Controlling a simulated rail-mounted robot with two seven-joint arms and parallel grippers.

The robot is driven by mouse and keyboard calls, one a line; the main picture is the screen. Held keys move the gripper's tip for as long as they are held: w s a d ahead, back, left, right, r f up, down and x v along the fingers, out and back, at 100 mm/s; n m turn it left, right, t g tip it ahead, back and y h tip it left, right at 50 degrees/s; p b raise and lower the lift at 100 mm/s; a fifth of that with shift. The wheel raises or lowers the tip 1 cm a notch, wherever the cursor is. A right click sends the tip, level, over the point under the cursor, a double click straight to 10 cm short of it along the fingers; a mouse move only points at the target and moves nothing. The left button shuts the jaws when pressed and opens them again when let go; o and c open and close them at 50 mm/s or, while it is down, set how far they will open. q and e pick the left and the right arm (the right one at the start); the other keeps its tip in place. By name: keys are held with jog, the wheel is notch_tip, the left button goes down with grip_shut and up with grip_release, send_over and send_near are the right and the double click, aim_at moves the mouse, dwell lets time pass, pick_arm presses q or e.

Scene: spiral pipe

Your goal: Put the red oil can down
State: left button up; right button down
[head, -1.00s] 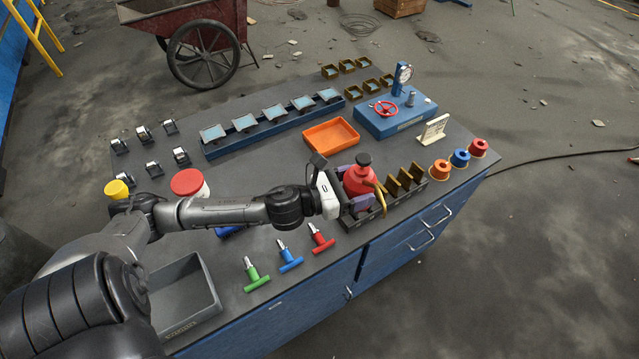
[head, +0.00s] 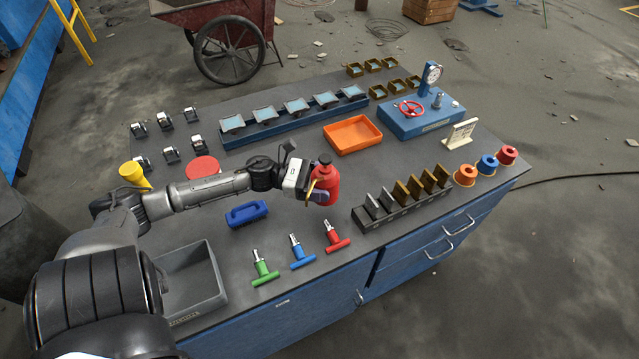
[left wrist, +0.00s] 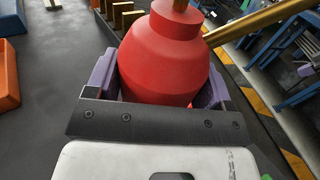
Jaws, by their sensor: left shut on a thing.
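The red oil can (head: 327,180) has a dark cap and a thin brass-coloured spout. My left gripper (head: 318,192) is shut on it, near the middle of the workbench (head: 300,240). The can looks upright; I cannot tell whether its base touches the bench top. In the left wrist view the can's red body (left wrist: 165,55) sits between the purple finger pads, and its underside is hidden. My right gripper is not in view.
A dark slotted rack (head: 405,205) with upright plates stands right of the can. An orange tray (head: 352,134) lies behind it. Red, blue and green T-handled tools (head: 336,238) lie in front, and a blue-handled block (head: 246,213) to the left. Bare bench lies between.

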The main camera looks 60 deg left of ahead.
pick_arm(q)
jog(key=a+f, duration=0.1)
jog(key=a, duration=0.1)
jog(key=w+a+f, duration=0.1)
jog(key=a, duration=0.1)
jog(key=a+f+b, duration=0.1)
jog(key=a, duration=0.1)
jog(key=shift+w+a+f, duration=0.1)
jog(key=shift+w+f, duration=0.05)
jog(key=shift+f, duration=0.2)
jog(key=shift+f+b, duration=0.55)
jog(key=shift+f, duration=1.45)
jog(key=shift+f, duration=0.15)
jog(key=o, duration=1.1)
jog(key=shift+o, duration=0.2)
jog(key=shift+v, duration=2.05)
